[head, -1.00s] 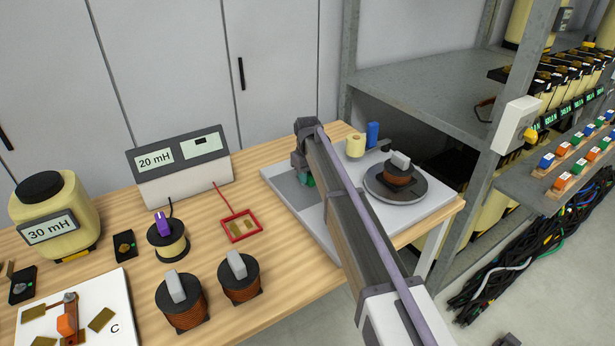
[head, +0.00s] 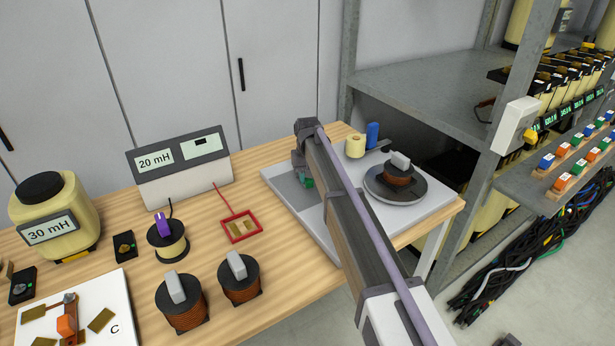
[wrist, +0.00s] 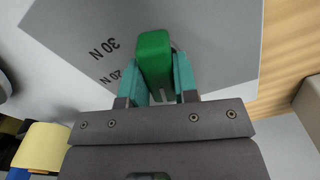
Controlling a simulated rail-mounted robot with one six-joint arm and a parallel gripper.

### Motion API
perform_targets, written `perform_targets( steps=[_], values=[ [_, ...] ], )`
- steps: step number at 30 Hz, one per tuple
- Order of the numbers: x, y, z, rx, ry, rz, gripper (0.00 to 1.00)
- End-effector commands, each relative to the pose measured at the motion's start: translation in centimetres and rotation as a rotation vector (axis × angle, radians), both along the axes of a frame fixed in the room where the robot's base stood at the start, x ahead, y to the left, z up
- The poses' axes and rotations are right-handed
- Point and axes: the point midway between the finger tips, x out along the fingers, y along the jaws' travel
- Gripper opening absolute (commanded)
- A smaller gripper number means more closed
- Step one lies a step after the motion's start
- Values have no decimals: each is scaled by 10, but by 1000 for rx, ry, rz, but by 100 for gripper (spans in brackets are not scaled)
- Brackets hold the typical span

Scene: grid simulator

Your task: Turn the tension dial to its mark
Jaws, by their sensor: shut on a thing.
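The tension dial (wrist: 153,58) shows in the wrist view as a green bar-shaped knob on a grey panel (wrist: 215,55). My gripper (wrist: 162,75) is shut on it, with one teal finger on each side. Black labels "30 N" and "20 N" are printed to the left of the knob. The mark for the dial cannot be made out. In the head view my gripper (head: 306,181) is at the left part of the white machine base (head: 437,208), and my arm hides most of the dial.
On the machine base, a turntable (head: 412,193) carries a copper coil (head: 398,178), right of my arm. A yellow spool (head: 355,146) and a blue cylinder (head: 373,135) stand behind. Two copper coils (head: 185,310) and a red frame (head: 258,232) are on the bench at left. A metal shelf (head: 430,85) is at right.

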Motion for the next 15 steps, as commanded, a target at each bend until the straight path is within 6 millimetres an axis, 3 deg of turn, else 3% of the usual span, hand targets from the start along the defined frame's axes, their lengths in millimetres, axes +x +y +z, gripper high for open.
perform_targets(
  steps=[15],
  values=[
    [0,0,0,0,0,-486,4]
  ],
)
